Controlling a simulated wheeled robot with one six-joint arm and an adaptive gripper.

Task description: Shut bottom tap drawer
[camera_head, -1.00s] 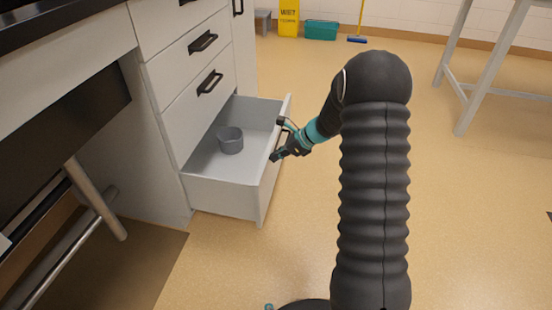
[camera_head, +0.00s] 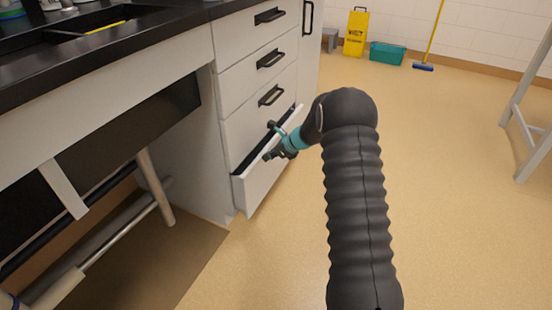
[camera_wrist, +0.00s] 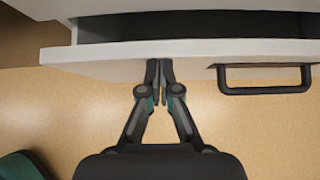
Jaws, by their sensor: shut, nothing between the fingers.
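My gripper (camera_head: 268,156) is at the drawer front. In the wrist view its fingers (camera_wrist: 159,64) are together, empty, with their tips at the front panel, left of the handle. The drawer's inside is mostly hidden.
Closed drawers with black handles (camera_head: 271,95) sit above. A dark counter (camera_head: 130,20) with a sink is at the left, over a metal pipe frame (camera_head: 155,190). A yellow wet-floor sign (camera_head: 355,32), a teal bin (camera_head: 386,53) and a broom (camera_head: 423,66) stand far back.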

